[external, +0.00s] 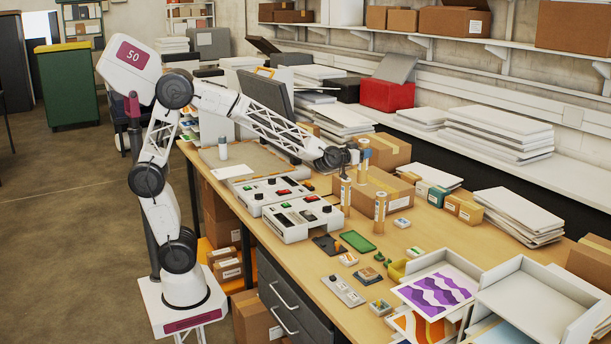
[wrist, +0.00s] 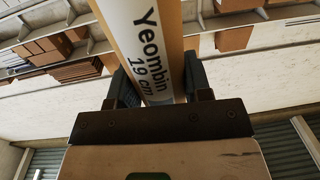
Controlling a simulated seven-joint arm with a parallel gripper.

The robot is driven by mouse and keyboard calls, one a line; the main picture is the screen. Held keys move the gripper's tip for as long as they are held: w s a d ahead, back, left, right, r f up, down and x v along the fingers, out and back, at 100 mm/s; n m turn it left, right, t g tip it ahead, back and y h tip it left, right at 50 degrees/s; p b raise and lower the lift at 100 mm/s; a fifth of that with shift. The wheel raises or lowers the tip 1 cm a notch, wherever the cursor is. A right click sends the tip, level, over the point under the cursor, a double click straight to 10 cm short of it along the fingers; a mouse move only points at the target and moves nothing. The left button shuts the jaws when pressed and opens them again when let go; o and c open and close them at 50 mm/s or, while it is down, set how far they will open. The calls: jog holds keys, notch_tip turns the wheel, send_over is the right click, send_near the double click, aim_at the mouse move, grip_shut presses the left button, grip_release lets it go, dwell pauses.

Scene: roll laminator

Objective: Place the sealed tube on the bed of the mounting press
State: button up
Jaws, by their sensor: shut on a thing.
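My gripper (external: 354,157) is shut on a brown cardboard tube (external: 363,158) with a white label. In the wrist view the tube (wrist: 174,22) runs up between the two fingers, and its label reads "Yeombin 19 cm". It looks upright above the table; its ends are hard to make out. Two similar labelled tubes stand upright on the table, one just below my gripper (external: 346,196) and one to its right (external: 380,206). A flat grey-brown bed (external: 262,158), which looks like the press bed, lies left of my gripper, with a dark raised panel (external: 265,94) behind it.
Two white control units (external: 302,219) with coloured buttons stand in front of the bed. A white bottle (external: 222,148) and a white sheet (external: 231,171) are at the bed's left. Cardboard boxes (external: 389,152) stand behind the tubes. Small items, including a green one (external: 358,241), cover the front table.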

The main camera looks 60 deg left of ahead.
jog(key=s+a+n+g+y, duration=0.2)
jog(key=a+n+y, duration=0.25)
jog(key=a, duration=1.95)
jog(key=s+a+n+g+y, duration=0.25)
jog(key=a+y, duration=0.35)
jog(key=a, duration=1.9)
jog(key=s+a+n+g+y, duration=0.2)
jog(key=s+a+n+g, duration=0.1)
jog(key=s+a, duration=1.05)
jog(key=s+a+n+g+y, duration=0.35)
jog(key=s+a, duration=0.75)
jog(key=a, duration=0.5)
notch_tip(320, 180, down, 11)
jog(key=shift+a+m+h, duration=0.15)
jog(key=shift+m+h, duration=0.15)
jog(key=shift+m, duration=0.05)
jog(key=shift+a, duration=0.1)
jog(key=w+a+f, duration=0.1)
jog(key=w+a, duration=0.9)
jog(key=a, duration=0.2)
jog(key=shift+a+f, duration=0.15)
jog(key=shift+f, duration=0.1)
